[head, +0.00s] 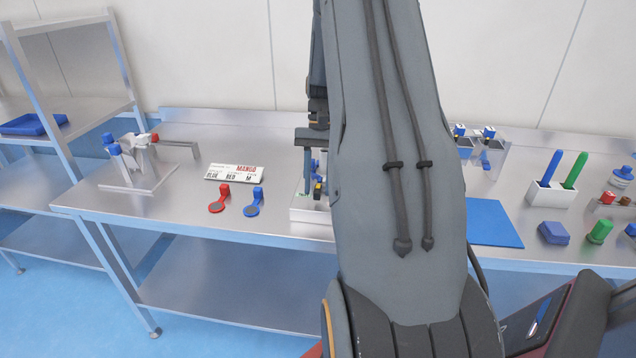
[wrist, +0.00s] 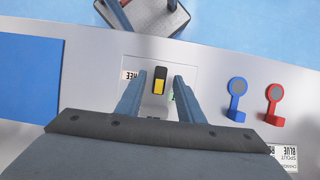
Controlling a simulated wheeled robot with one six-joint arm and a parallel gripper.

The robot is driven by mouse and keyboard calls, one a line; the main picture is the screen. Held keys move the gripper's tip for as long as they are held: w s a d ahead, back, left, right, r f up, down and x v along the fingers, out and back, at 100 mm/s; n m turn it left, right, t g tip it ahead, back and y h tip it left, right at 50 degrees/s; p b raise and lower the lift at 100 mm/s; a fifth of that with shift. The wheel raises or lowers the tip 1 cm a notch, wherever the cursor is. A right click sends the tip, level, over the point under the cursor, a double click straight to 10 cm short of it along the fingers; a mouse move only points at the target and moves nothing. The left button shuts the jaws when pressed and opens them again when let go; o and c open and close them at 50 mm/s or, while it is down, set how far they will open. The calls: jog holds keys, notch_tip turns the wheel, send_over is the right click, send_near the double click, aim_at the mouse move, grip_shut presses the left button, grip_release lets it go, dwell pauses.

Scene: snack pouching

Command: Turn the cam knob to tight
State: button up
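The cam knob (wrist: 160,80) is a black lever with a yellow part, on a white plate (wrist: 185,62). In the wrist view it lies between the two fingers of my gripper (wrist: 159,77). The gripper is open, with a visible gap on each side of the knob. An upside-down label ending in "REE" (wrist: 130,75) shows left of the knob. A bit of green shows beside the right finger; any wording there is hidden. In the head view my arm hides much of the white fixture (head: 310,214), and the knob (head: 318,189) shows only in part.
A clamp stand (head: 140,172) is farther left. A blue mat (head: 493,222) and a white holder with blue and green sticks (head: 546,193) are at right.

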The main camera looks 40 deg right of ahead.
jog(key=b+v, duration=0.2)
jog(key=v, duration=0.5)
jog(key=shift+w+r, duration=0.15)
jog(key=shift+r, duration=0.2)
jog(key=s+a+f+n+t+h, duration=0.1)
jog(key=a+n, duration=0.1)
jog(key=a, duration=0.7)
jog(key=s+a+f+n+h, duration=0.1)
jog(key=a+f+n+h, duration=0.15)
jog(key=a, duration=0.65)
jog(key=s+a+f+n+t, duration=0.3)
jog(key=s+a+n, duration=0.2)
jog(key=s+a, duration=0.4)
jog(key=a, duration=0.3)
jog(key=shift+s+a+b, duration=0.25)
jog(key=shift+a+b, duration=0.05)
jog(key=shift+b, duration=0.05)
